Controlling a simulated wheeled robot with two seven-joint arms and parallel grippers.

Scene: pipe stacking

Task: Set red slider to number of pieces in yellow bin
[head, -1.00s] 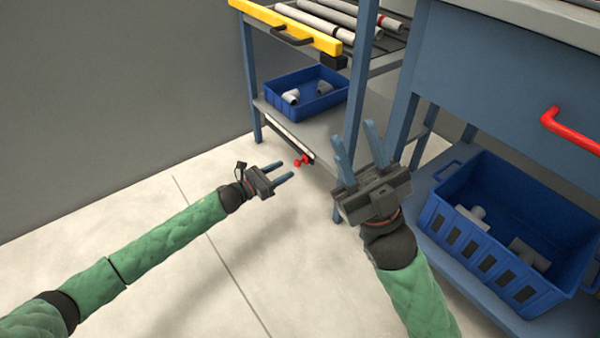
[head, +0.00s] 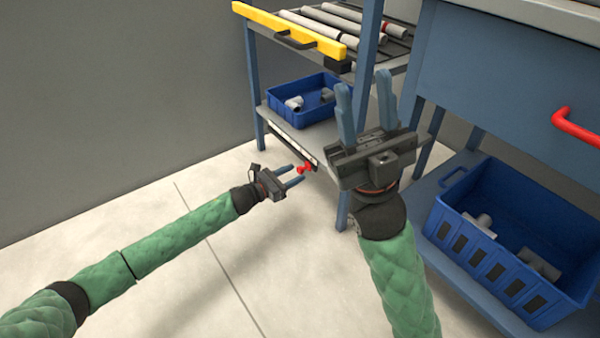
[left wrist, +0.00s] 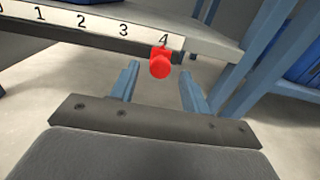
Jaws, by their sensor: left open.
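The red slider (head: 306,168) is on a dark rail at the front edge of the cart's lower shelf. In the left wrist view the red slider (left wrist: 160,64) stands under the 4 on the white number strip (left wrist: 85,25). My left gripper (head: 296,176) is open, with its fingers pointing at the slider. In the left wrist view its fingertips (left wrist: 160,78) are to either side of and below the slider, apart from it. My right gripper (head: 365,97) is open and empty in front of the cart's post. No yellow bin shows; the bin on the cart (head: 306,104) is blue with several pieces.
A yellow bar with a dark handle (head: 290,30) fronts the cart's upper shelf, where pipes lie. A blue cart post (head: 362,60) stands near my right gripper. A larger blue bin (head: 470,262) with grey pieces is at right, below a red handle (head: 575,128). The left floor is clear.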

